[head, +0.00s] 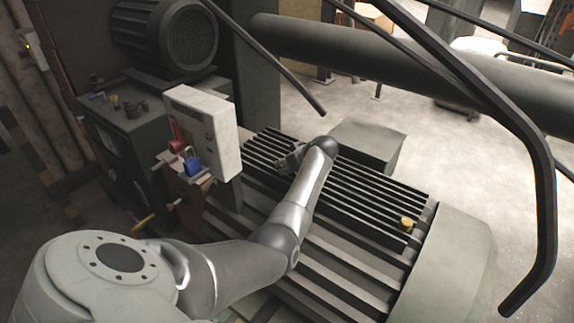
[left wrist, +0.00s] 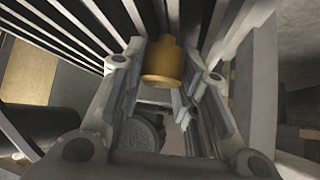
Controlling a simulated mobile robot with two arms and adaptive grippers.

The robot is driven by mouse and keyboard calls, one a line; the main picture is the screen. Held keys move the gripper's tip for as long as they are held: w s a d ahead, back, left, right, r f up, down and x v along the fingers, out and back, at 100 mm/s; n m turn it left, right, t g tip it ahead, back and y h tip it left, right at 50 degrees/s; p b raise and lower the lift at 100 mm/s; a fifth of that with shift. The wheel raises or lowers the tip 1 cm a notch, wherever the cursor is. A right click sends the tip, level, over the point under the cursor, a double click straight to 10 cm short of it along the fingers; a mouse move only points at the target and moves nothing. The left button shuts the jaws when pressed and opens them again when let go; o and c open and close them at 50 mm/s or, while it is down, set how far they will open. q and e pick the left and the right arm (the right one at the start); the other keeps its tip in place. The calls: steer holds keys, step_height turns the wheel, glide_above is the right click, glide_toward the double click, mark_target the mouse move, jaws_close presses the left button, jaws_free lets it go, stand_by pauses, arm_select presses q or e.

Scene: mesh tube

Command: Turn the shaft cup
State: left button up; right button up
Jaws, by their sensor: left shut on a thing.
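My left gripper (head: 291,157) is at the far side of the dark ribbed housing (head: 335,270), low among the fins. In the left wrist view a brass-coloured cup (left wrist: 163,62) sits between the fingertips of this gripper (left wrist: 165,70), which are shut on it. The fins run behind the cup. In the head view the held cup is hidden by my wrist. A second small yellow-brass cap (head: 406,223) stands on the near right of the ribbed housing, apart from the gripper. My right gripper is not in view.
A pale box (head: 203,130) with a blue padlock (head: 191,163) stands left of my forearm. A grey motor (head: 170,35) is behind it. A thick dark pipe (head: 380,65) crosses at the back, and a bent dark bar (head: 540,170) hangs at right.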

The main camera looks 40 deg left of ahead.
arm_select(q)
steer(key=shift+r+m+t+p, duration=0.15)
steer(key=shift+m+t+p, duration=0.3)
steer(key=shift+p, duration=0.25)
steer(key=shift+c, duration=0.3)
steer(key=m+t+h+p, duration=0.1)
steer(key=m+t+p, duration=0.1)
steer(key=p, duration=0.1)
steer(key=m+t+h+p, duration=0.1)
steer(key=m+p, duration=0.2)
steer(key=p, duration=0.1)
steer(key=shift+r+m+t, duration=0.1)
steer(key=shift+m+t, duration=0.25)
steer(key=m+t+h+p, duration=0.1)
steer(key=m+p, duration=0.1)
steer(key=shift+m+h, duration=0.3)
steer(key=shift+f+m+t+h, duration=0.2)
steer(key=shift+m+t+h, duration=0.25)
steer(key=shift+m, duration=0.25)
steer(key=shift+m+h, duration=0.3)
steer(key=shift+h, duration=0.05)
steer(key=shift+f+m+t+h+b, duration=0.1)
steer(key=shift+m+t+h+b, duration=0.25)
steer(key=shift+m+h+b, duration=0.8)
steer(key=shift+d+m+p, duration=0.1)
steer(key=shift+m+p, duration=0.2)
steer(key=shift+m, duration=0.05)
